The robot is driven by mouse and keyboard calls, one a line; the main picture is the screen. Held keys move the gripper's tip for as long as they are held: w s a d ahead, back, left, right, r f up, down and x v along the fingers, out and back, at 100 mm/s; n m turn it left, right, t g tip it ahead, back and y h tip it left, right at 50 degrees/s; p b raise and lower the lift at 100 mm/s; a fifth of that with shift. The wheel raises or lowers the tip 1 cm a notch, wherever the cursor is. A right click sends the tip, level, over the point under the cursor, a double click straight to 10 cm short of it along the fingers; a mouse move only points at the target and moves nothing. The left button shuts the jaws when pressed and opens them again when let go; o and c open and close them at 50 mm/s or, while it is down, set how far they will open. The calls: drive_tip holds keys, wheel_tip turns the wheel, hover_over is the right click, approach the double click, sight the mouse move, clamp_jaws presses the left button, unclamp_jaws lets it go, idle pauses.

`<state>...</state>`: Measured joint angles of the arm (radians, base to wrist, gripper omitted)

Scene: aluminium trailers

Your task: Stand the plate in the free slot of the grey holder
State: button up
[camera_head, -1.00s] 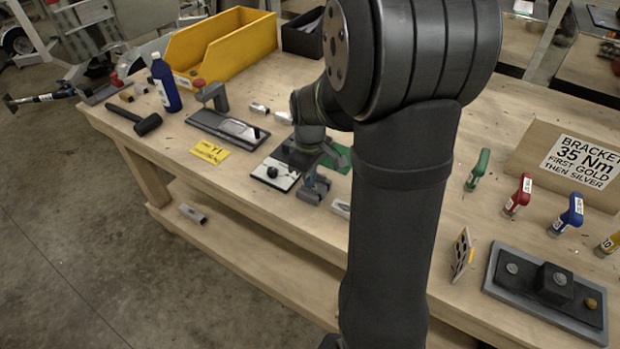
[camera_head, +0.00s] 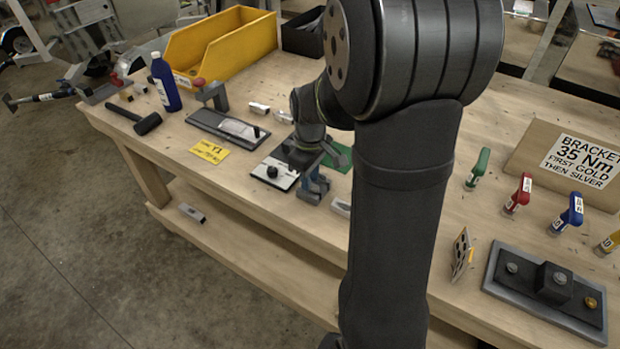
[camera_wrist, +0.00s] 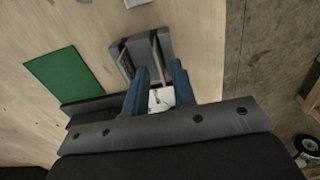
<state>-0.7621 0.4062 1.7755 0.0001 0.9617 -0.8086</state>
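My gripper (camera_wrist: 159,80) has two blue fingers, spread apart, with nothing visibly held between them. In the head view my gripper (camera_head: 319,184) is low over the bench, partly hidden by my arm. A grey holder (camera_wrist: 166,48) with upright walls stands just beyond the fingertips in the wrist view. It also shows as grey blocks (camera_head: 308,195) at the fingers in the head view. I cannot tell finger contact with it, or which slot is free. A thin plate with dark holes (camera_head: 461,254) leans on the bench to the right, apart from my gripper.
A black-and-white fixture (camera_head: 275,173) lies left of my gripper; a green mat (camera_wrist: 66,80) is beside it. A grey tray (camera_head: 500,278) with dark blocks and several coloured-handled tools, including a red one (camera_head: 522,190), are at right. The bench front edge is close to the holder.

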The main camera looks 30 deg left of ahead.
wheel_tip(320, 180, up, 11)
drive_tip(key=shift+r, duration=0.15)
idle(0.4)
wheel_tip(320, 180, down, 12)
drive_tip(key=shift+w+r, duration=0.1)
drive_tip(key=shift+r, duration=1.6)
